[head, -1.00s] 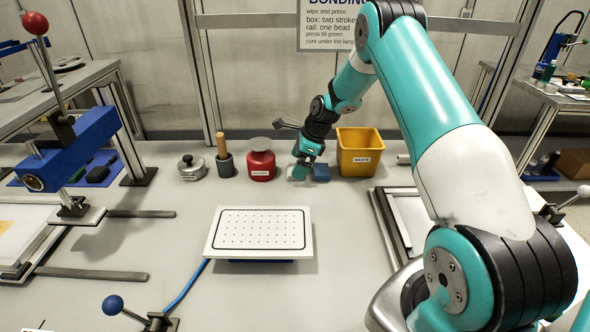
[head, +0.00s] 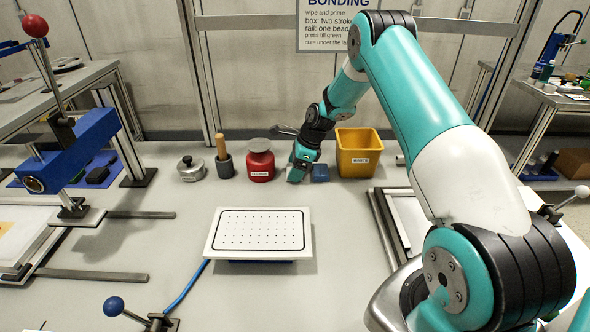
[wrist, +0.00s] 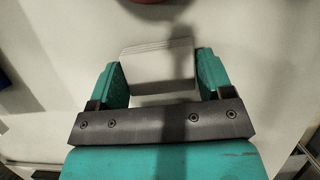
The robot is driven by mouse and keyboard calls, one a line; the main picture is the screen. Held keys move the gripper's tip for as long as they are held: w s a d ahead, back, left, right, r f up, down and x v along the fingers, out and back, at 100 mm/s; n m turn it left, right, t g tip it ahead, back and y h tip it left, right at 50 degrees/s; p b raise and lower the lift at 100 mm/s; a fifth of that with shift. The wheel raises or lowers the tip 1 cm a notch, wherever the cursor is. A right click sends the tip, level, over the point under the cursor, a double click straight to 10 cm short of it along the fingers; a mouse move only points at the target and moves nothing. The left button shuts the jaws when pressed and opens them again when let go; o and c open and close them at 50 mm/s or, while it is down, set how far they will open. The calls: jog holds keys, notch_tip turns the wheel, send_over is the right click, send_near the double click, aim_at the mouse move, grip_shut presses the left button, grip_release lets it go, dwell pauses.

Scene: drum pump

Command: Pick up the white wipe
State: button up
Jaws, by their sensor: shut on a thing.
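The white wipe (wrist: 158,67) shows in the wrist view as a pale, layered flat stack between the two teal fingers. My gripper (head: 297,176) is shut on it, with a finger at each side. I cannot tell whether the wipe touches the bench.
A yellow waste bin (head: 358,153) is further right. A white dotted plate (head: 258,232) lies in front.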

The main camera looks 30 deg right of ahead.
notch_tip(320, 180, up, 20)
jog(key=b, duration=0.1)
jog(key=shift+f, duration=0.1)
